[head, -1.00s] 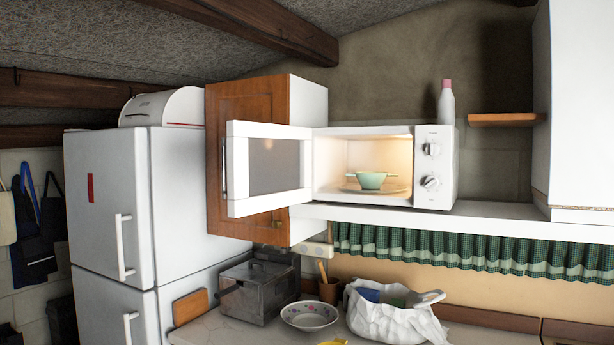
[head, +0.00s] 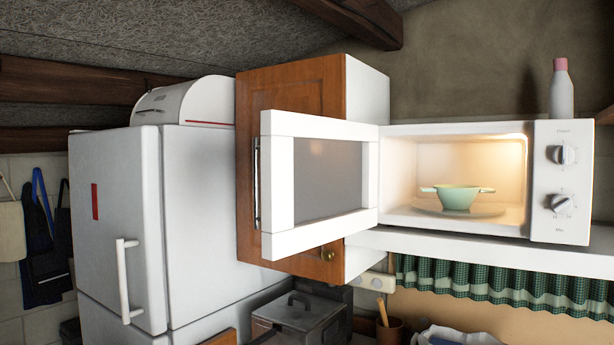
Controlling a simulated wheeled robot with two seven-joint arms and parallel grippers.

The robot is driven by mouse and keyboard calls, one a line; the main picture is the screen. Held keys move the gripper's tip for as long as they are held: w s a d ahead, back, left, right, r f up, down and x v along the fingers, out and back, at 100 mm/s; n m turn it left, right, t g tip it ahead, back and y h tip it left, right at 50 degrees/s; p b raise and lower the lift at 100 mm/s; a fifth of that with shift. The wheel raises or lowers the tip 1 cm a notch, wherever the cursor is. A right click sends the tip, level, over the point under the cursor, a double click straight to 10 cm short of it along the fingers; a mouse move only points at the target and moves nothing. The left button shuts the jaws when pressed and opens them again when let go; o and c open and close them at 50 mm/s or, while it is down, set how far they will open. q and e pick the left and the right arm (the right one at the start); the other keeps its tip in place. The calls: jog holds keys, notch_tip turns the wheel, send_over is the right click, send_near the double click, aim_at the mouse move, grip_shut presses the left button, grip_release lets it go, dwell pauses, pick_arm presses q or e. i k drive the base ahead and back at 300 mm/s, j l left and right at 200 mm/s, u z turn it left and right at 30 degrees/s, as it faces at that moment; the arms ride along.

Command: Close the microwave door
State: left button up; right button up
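The white microwave (head: 553,185) sits on a white shelf at the right, with its lit inside showing. Its door (head: 320,180) stands wide open, swung out to the left, with a dark metal handle (head: 257,183) at its left edge. A green two-handled bowl (head: 457,196) sits on the turntable inside. Neither of my grippers is in view.
A wooden cabinet (head: 295,93) is behind the open door, and a white fridge (head: 118,220) is at the left. A bottle with a pink cap (head: 561,92) stands on the microwave. A metal pot (head: 300,318) is on the counter below.

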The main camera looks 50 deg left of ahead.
aim_at(320, 175)
jog(key=k+j, duration=0.1)
jog(key=j, duration=0.35)
jog(key=k+j, duration=0.15)
jog(key=j, duration=0.3)
jog(key=k+j, duration=0.1)
jog(key=j, duration=0.35)
jog(key=k+j, duration=0.15)
jog(key=j, duration=0.3)
jog(key=k+j, duration=0.1)
jog(key=j, duration=0.3)
jog(key=k+j+u, duration=0.1)
jog(key=j, duration=0.35)
jog(key=k+j, duration=0.2)
jog(key=j+z, duration=0.35)
jog(key=k+j+z, duration=0.15)
jog(key=j+z, duration=0.2)
